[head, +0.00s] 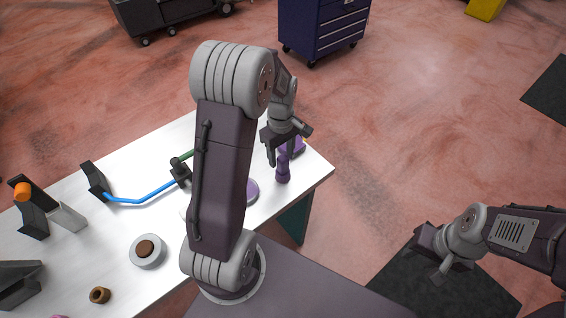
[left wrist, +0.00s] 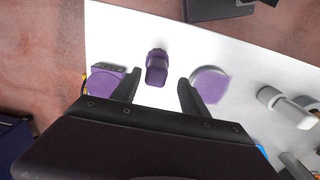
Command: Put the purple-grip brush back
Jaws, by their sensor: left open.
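A purple grip (head: 283,170), which looks like the brush's, stands upright near the right corner of the white table. It also shows in the left wrist view (left wrist: 157,68), ahead of and between the two dark fingers. No bristles can be made out. My left gripper (head: 280,153) is open just above and around the grip's top in the head view; I cannot tell whether it touches. My right gripper (head: 441,270) is off to the right of the table, and its jaws are unclear.
The white table (head: 75,205) holds a purple disc (head: 252,190), a purple item (head: 297,147) behind the grip, a blue bent rod (head: 145,198), a grey ring (head: 147,252) and a brown ring (head: 100,295). A blue tool cabinet (head: 322,28) stands on the floor beyond.

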